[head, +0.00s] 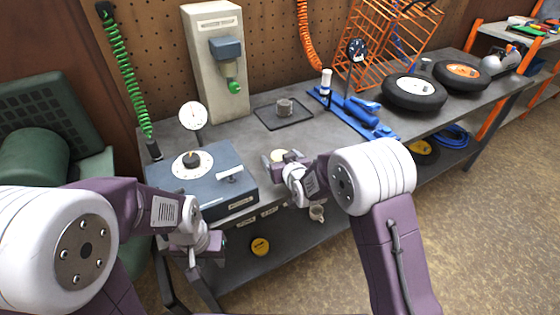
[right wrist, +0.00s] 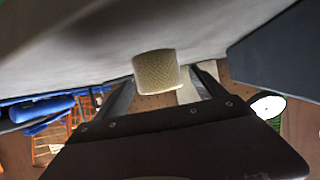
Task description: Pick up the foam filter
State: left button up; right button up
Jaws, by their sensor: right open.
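The foam filter (right wrist: 157,72), a pale yellow, textured short cylinder, shows in the right wrist view between and just beyond the fingertips of my right gripper (right wrist: 163,78). The fingers are apart, with a gap visible on each side of the filter. In the head view, the filter (head: 279,155) is a small pale shape on the bench near the front edge, partly hidden by my right gripper (head: 284,165). My left gripper (head: 203,243) hangs at the front left of the bench, away from the filter; its jaw opening is unclear.
A blue-grey box with a dial (head: 215,183) stands left of the filter. Behind are a dark tray (head: 270,118) with a grey part and blue tools (head: 350,112). Wheels (head: 414,92) lie to the right. A lower shelf (head: 238,272) runs beneath the bench.

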jog(key=c, duration=1.4)
